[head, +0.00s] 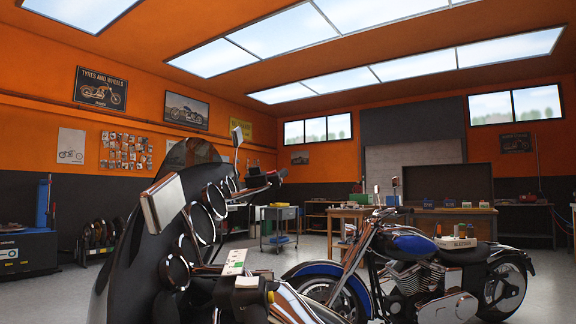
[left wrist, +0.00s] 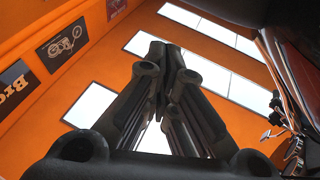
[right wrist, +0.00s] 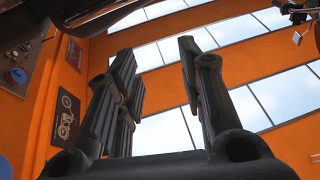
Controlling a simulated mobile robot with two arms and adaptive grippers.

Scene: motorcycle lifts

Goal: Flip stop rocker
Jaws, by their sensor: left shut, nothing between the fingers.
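A black motorcycle (head: 125,250) with round gauges (head: 203,224) and mirrors fills the near left of the head view. A switch housing (head: 248,290) sits on its near handlebar, beside a small pale block with red and green marks (head: 235,262). I cannot make out the stop rocker itself or its position. My left gripper (left wrist: 168,58) is shut and empty in the left wrist view, pointing up toward the ceiling. My right gripper (right wrist: 157,60) is open and empty in the right wrist view, its fingers apart. I cannot make out either gripper in the head view.
A blue and chrome motorcycle (head: 410,270) stands to the right, with a box (head: 456,242) on it. A wooden workbench (head: 350,213) and a cart (head: 278,228) stand behind. Dark motorcycle parts show at the right edge of the left wrist view (left wrist: 290,75).

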